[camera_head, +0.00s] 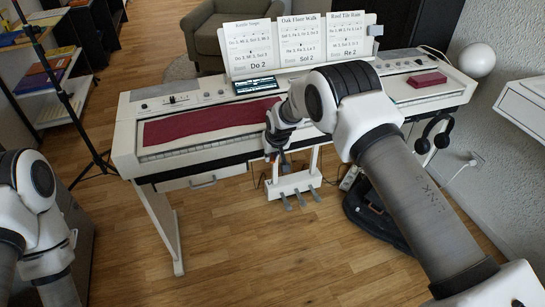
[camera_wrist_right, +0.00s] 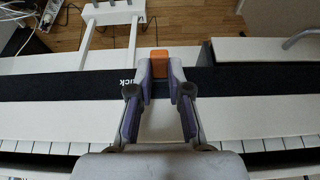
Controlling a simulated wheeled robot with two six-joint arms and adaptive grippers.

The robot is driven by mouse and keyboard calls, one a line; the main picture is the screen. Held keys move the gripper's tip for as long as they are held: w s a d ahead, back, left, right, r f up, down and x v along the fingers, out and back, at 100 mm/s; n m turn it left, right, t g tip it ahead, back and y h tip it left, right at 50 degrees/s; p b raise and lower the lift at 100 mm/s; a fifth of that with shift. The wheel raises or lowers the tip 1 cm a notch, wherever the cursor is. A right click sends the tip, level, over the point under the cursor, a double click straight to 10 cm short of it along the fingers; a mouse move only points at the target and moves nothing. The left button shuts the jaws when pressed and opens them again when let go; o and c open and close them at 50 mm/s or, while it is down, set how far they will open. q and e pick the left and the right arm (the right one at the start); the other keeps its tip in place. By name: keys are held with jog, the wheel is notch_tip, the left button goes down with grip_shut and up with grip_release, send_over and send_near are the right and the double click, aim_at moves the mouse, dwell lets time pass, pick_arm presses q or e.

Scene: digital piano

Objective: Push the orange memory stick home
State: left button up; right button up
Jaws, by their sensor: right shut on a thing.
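In the right wrist view, the orange memory stick (camera_wrist_right: 160,58) sits between the tips of my right gripper (camera_wrist_right: 160,83). My right gripper is shut on it, one finger on each side. The stick overlaps the edge of the piano's dark front band (camera_wrist_right: 245,80); whether it is seated in a port cannot be told, as the port is hidden. In the head view, my right gripper (camera_head: 277,150) is at the front edge of the white digital piano (camera_head: 165,162), near its middle. The stick cannot be made out there. My left arm shows at the left edge, but its gripper does not show.
A dark red cloth (camera_head: 200,122) covers keys on the left, and a red box (camera_head: 427,79) lies at the right end. Headphones (camera_head: 434,133) hang at the right front. Pedals (camera_head: 300,195) stand below. A tripod stand (camera_head: 75,125) is at the left.

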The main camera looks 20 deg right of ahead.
jog(key=o, duration=0.8)
jog(key=shift+p+v, duration=0.8)
jog(key=shift+p, duration=0.1)
jog(key=p+v, duration=0.3)
jog(key=shift+s+r, duration=0.15)
jog(key=shift+r, duration=0.05)
